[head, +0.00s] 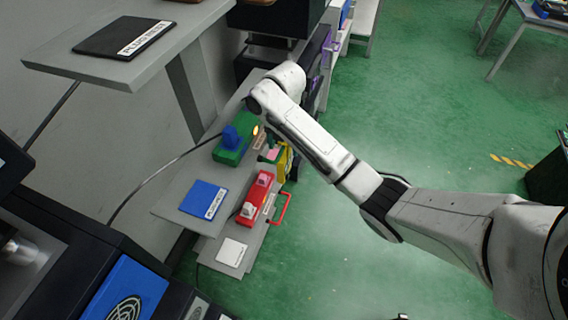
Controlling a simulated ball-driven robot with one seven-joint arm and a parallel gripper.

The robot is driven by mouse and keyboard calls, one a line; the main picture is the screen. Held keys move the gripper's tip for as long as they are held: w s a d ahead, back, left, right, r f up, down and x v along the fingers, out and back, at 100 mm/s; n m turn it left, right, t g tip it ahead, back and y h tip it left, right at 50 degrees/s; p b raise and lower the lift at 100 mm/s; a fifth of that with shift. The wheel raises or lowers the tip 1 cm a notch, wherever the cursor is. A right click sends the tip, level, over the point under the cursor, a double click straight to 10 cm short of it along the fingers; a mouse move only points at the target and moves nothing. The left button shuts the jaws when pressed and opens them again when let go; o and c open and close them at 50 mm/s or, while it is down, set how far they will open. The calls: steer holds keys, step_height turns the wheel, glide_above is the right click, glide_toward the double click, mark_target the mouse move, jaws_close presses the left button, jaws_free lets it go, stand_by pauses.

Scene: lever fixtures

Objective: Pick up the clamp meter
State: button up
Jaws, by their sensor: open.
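I cannot pick out the clamp meter for certain. A yellow and dark object (284,160), partly covered by my arm, lies by the lower bench and may be it, but it is too small to tell. My white arm reaches from the right edge to above the bench. Its far end bends over near the green block, and the gripper's fingers are hidden behind my own links.
The lower bench holds a green block with a blue knob (235,139), a blue plate (204,199), a red fixture (257,198) with a red handle (280,209), and a white plate (232,252). A grey shelf (125,71) stands upper left. Green floor (430,130) is open at right.

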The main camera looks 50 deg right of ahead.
jaws_close()
stand_by(0.4)
steer(key=shift+r, duration=0.1)
